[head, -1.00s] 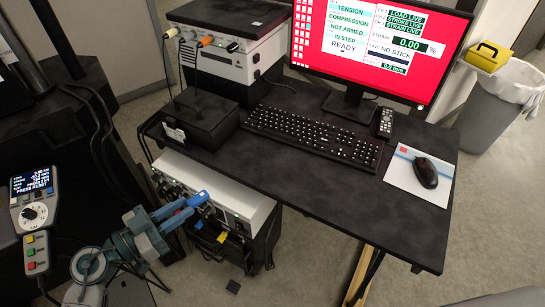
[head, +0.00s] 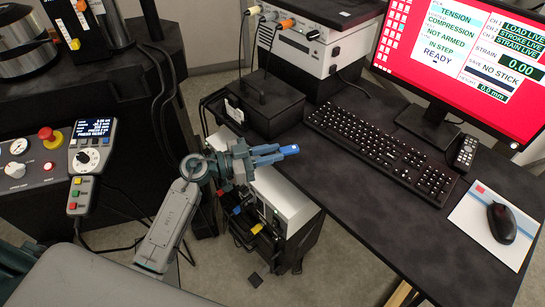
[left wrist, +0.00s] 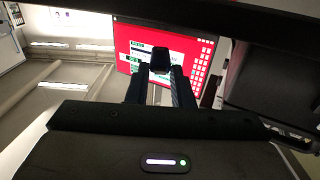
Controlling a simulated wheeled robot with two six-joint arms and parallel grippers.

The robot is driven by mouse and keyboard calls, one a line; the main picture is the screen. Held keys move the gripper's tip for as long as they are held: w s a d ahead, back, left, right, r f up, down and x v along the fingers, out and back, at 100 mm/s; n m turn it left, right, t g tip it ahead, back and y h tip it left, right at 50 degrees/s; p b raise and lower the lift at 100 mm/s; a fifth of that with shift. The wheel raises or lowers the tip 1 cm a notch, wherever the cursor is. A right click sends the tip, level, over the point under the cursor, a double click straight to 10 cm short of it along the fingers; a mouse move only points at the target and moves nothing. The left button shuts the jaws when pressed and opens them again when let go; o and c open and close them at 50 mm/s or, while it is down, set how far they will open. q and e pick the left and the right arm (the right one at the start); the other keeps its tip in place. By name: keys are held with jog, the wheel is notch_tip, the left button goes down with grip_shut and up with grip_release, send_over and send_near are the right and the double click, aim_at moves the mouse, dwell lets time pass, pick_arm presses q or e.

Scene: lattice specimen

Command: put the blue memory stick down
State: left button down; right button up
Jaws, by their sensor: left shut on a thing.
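My left gripper (head: 272,155) is shut on the blue memory stick (head: 289,150), whose bright blue end sticks out past the fingertips. In the head view it shows over the white-topped instrument case (head: 288,197), in front of the black desk (head: 345,185); its exact height is hard to tell. In the left wrist view the two dark fingers of my left gripper (left wrist: 161,80) point toward the red screen, with the dark shape of the memory stick (left wrist: 160,58) between their tips. My right gripper is not in view.
A black box (head: 262,108) stands at the desk's left corner. The keyboard (head: 380,147), monitor (head: 465,50), remote (head: 466,153) and mouse (head: 502,222) on its pad take up the back and right. The front of the desk is bare. A control handset (head: 90,150) is at left.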

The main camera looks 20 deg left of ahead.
pick_arm(q)
jog(key=shift+w+a+f+b, duration=0.1)
jog(key=shift+w+f, duration=0.2)
jog(key=shift+f, duration=0.35)
jog(key=shift+w+d+f+b, duration=0.1)
jog(key=shift+w+f, duration=0.25)
jog(key=shift+f, duration=0.25)
jog(key=shift+w+a+f+b, duration=0.1)
jog(key=shift+w+f, duration=0.2)
jog(key=shift+f, duration=0.35)
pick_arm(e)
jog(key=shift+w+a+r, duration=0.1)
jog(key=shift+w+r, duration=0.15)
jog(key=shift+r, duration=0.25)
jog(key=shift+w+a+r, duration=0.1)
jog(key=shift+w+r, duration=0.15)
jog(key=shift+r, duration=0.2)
pick_arm(q)
jog(key=shift+f, duration=0.1)
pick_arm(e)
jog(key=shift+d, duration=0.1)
pick_arm(q)
jog(key=c, duration=1.3)
grip_release()
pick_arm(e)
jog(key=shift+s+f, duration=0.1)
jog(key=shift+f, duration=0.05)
